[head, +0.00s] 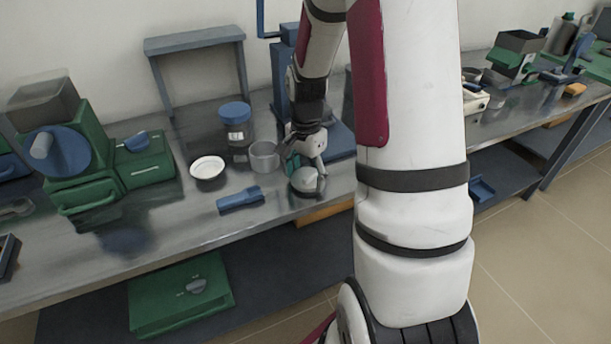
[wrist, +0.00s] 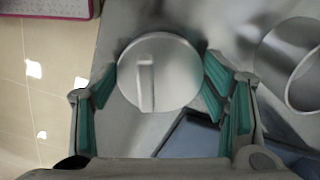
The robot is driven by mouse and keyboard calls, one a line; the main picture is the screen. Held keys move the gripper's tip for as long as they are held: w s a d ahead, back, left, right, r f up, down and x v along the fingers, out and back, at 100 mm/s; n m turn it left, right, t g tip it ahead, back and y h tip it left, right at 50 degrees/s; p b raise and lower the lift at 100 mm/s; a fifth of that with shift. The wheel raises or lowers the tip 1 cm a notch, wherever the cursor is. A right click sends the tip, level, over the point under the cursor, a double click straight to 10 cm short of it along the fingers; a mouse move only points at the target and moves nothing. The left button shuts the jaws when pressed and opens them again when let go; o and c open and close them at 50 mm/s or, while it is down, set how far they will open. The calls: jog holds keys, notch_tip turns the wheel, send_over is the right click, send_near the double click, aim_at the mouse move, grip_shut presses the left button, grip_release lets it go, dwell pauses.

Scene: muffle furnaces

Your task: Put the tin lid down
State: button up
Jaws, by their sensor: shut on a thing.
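The tin lid (wrist: 175,75) is a round, pale grey metal disc with a raised bar across it, between the green finger pads in the wrist view. In the head view the lid (head: 305,182) is low over the front part of the metal bench. My gripper (head: 306,166) points down and is shut on the lid; in the wrist view the gripper (wrist: 172,100) has a pad at each side of the disc. I cannot tell whether the lid touches the bench. An open grey tin (head: 264,157) stands just left of my gripper; its round mouth (wrist: 306,68) shows at the wrist view's right.
A blue tool-like block (head: 240,199) lies left of the lid near the bench (head: 160,225) edge. A white dish (head: 207,168) and blue-lidded jar (head: 235,122) stand farther left and back. A green machine (head: 75,150) is at left. A blue stand (head: 340,142) is behind my gripper.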

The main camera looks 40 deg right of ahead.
jog(key=shift+f, duration=0.3)
jog(key=o, duration=1)
notch_tip(320, 180, up, 12)
jog(key=p, duration=0.2)
jog(key=s+a+r+n+t, duration=0.1)
jog(key=s+a+r+n, duration=0.65)
jog(key=a+r, duration=0.35)
jog(key=s+a+n, duration=0.2)
jog(key=s+n, duration=0.1)
jog(key=s, duration=0.2)
jog(key=s+a+n+t, duration=0.1)
jog(key=s+a+n, duration=0.2)
jog(key=s, duration=0.2)
jog(key=s+a+n, duration=0.3)
jog(key=s, duration=0.2)
jog(key=shift+a+f, duration=0.1)
jog(key=shift+a, duration=0.15)
